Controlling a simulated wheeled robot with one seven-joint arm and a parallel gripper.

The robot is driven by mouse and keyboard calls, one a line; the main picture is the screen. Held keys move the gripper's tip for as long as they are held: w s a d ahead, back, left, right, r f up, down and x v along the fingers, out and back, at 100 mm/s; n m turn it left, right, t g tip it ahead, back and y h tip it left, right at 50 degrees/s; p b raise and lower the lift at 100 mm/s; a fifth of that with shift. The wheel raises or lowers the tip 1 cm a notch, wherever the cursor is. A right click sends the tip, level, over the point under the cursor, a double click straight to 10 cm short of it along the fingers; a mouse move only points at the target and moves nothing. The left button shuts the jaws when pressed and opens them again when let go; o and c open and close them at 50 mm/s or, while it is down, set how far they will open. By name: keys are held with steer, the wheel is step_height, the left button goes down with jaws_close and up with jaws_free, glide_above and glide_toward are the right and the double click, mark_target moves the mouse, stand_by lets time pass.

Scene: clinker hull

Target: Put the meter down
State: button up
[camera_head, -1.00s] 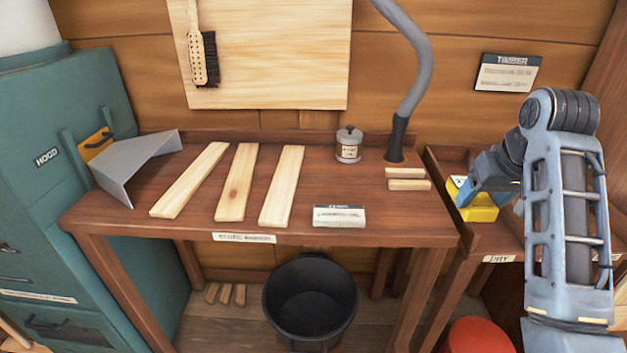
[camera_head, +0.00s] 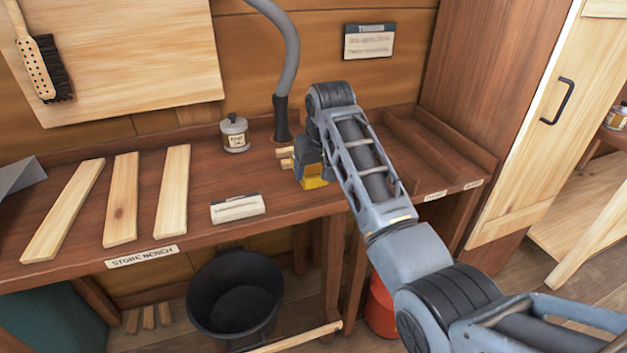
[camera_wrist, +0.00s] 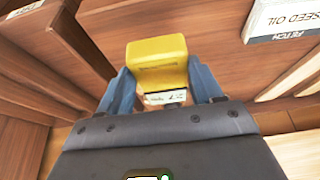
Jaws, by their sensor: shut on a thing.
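The meter (camera_head: 315,180) is a small yellow block.
Three light planks (camera_head: 120,200), a white label block (camera_head: 237,208) and a lidded tin (camera_head: 234,133) are on the bench. A grey hose (camera_head: 283,90) rises behind. A divided tray (camera_head: 440,140) lies to the right. A black bucket (camera_head: 235,300) stands below.

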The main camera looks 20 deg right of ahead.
steer(key=shift+f, duration=2)
steer(key=o, duration=1.2)
steer(key=shift+f, duration=0.15)
steer(key=shift+c, duration=0.2)
steer(key=v, duration=1.2)
